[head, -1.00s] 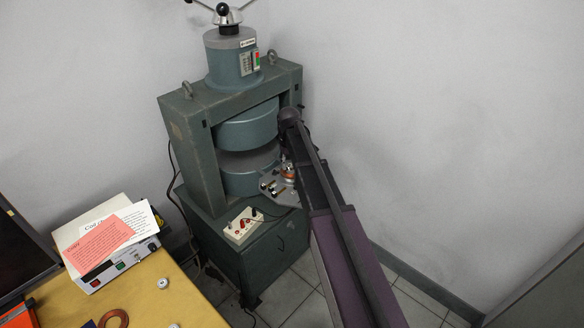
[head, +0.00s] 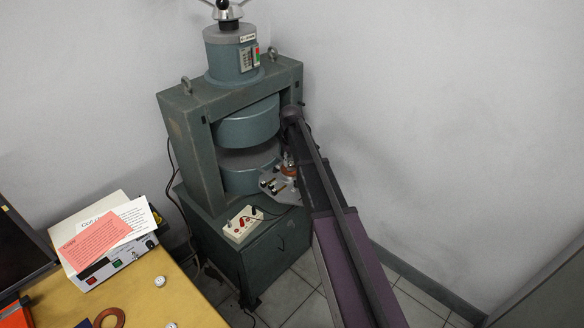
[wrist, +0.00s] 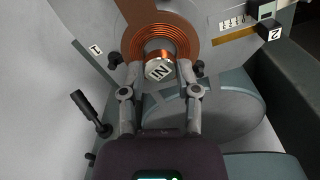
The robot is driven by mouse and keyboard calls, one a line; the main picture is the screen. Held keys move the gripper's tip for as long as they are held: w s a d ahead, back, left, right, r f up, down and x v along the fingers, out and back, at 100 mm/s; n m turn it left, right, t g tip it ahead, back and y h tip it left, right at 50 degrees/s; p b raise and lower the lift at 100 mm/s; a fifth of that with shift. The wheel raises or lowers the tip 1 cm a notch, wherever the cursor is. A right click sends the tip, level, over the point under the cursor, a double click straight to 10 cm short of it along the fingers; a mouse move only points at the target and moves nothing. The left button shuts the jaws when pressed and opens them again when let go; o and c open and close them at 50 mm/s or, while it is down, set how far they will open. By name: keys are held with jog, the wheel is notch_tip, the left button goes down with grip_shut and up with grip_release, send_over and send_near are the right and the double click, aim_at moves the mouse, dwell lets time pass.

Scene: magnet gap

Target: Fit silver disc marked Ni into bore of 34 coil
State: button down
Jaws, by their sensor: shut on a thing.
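The silver disc marked Ni (wrist: 158,69) is between the fingertips of my gripper (wrist: 158,76), which is shut on it; the mark reads upside down. The copper-coloured coil (wrist: 182,33) lies just beyond it in the wrist view, its winding around a central bore. The disc overlaps the near side of the bore in this view; I cannot tell whether any of it is inside. No 34 is readable on the coil. In the head view the coil (head: 289,170) shows small beside the magnet, and my arm hides the gripper and disc.
The grey plate (wrist: 224,22) around the coil carries black knobs (wrist: 199,67) and labels 1 and 2. The green magnet (head: 182,150) stands close to its left. A yellow table (head: 150,305) with papers, a copper ring and small discs is at lower left.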

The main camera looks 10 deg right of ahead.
aim_at(291, 163)
jog(key=shift+f+b, duration=0.4)
jog(key=shift+f, duration=0.4)
jog(key=shift+f, duration=0.2)
jog(key=shift+c, duration=1.7)
grip_release()
jog(key=shift+r, duration=0.1)
jog(key=shift+r, duration=0.15)
notch_tip(291, 163, up, 12)
jog(key=p, duration=1.2)
jog(key=s+m, duration=0.3)
jog(key=s, duration=2.6)
jog(key=shift+s+d, duration=0.15)
jog(key=shift+d, duration=0.1)
